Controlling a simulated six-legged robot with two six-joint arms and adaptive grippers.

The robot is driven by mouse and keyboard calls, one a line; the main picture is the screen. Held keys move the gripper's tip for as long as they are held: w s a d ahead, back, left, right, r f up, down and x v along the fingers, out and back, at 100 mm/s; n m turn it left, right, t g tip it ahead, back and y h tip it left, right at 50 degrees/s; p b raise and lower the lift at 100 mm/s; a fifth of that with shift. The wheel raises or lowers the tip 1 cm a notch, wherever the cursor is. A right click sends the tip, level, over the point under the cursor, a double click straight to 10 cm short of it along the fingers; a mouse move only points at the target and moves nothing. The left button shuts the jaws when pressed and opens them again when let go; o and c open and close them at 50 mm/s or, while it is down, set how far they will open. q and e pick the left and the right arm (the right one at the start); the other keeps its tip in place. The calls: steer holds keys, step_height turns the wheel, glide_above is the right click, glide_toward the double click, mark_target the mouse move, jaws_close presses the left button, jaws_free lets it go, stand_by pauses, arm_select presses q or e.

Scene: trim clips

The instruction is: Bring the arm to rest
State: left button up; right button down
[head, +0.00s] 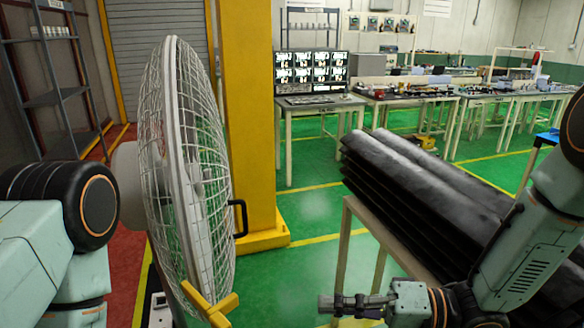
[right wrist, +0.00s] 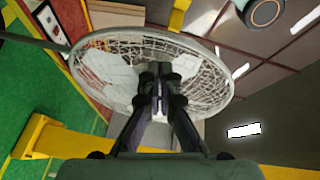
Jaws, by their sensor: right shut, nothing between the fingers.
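My right gripper (head: 326,304) reaches in from the lower right of the head view and points left. Its fingers are together and empty. In the right wrist view the fingertips (right wrist: 160,76) meet in front of a fan, with nothing held between them. The gripper hangs over green floor, left of the front of a stand with black parts. My left arm shows at the left edge of the head view, but its gripper is out of frame.
A large caged fan (head: 190,170) stands close at left, beside a yellow column (head: 248,110). Black ribbed trim parts (head: 425,195) lie on a stand (head: 345,240) near my right arm. Workbenches (head: 320,102) with screens stand at the back. Green floor (head: 310,205) is open between.

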steer(key=d+f+t+h+b, duration=0.25)
steer(key=f+h, duration=0.25)
steer(key=f, duration=0.5)
steer(key=d+f+t+h+b, duration=0.25)
steer(key=d+f+h, duration=0.2)
steer(key=f, duration=0.55)
steer(key=s+d+f+g+h+b, duration=0.4)
steer(key=s+f+b, duration=0.3)
steer(key=s+f, duration=0.5)
steer(key=s+d+f+m+g+h+b, duration=0.1)
steer(key=s+d+f+g+h+b, duration=0.2)
steer(key=s+f+b, duration=0.5)
steer(key=s+d+f+g, duration=0.1)
steer(key=s+f, duration=0.3)
steer(key=f, duration=0.1)
steer(key=shift+f+h, duration=0.35)
steer(key=shift+w+d, duration=0.1)
